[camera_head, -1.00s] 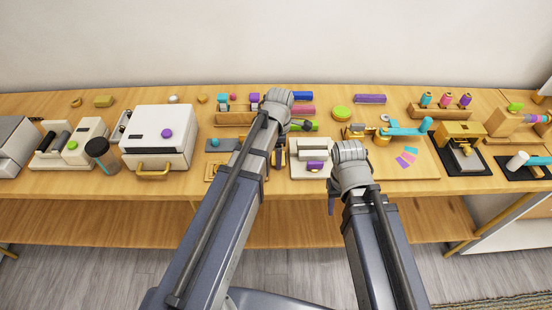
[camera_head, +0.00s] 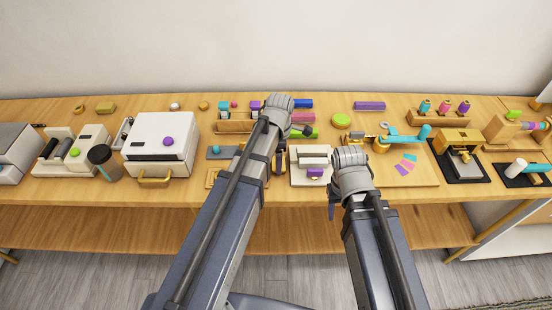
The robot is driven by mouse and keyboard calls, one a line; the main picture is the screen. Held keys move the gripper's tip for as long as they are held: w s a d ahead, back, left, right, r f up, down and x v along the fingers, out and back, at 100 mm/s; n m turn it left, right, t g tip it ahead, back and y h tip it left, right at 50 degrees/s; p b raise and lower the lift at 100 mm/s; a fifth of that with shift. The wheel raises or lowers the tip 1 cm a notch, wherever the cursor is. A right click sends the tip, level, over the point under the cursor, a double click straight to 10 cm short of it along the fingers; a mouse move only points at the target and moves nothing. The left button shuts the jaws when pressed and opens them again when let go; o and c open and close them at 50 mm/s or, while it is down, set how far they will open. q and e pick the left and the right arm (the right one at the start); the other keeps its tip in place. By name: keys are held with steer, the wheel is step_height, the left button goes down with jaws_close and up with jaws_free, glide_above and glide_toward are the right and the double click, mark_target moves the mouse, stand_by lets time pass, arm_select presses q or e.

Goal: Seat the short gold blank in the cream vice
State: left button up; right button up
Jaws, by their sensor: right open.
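The cream vice (camera_head: 314,151) stands on a pale plate in the middle of the bench, with a purple part at its front. My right gripper (camera_head: 333,206) is at the front edge of the bench, just right of the vice; its fingers are mostly hidden by its own wrist, and it is open. My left gripper (camera_head: 280,160) points down just left of the vice; its fingers are too small and dark to read. A small gold piece (camera_head: 357,138) lies behind the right wrist, partly hidden; I cannot tell whether it is the short gold blank.
A wooden board (camera_head: 418,178) with coloured cards and a teal-handled tool lies to the right. A gold press (camera_head: 456,140) stands beyond it. A white box machine (camera_head: 160,135) and a dark cup (camera_head: 103,160) stand at left. Coloured bars lie along the back.

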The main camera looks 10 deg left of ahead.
step_height(320, 180, up, 9)
steer(key=p, duration=0.8)
steer(key=shift+f, duration=0.15)
steer(key=shift+a, duration=0.1)
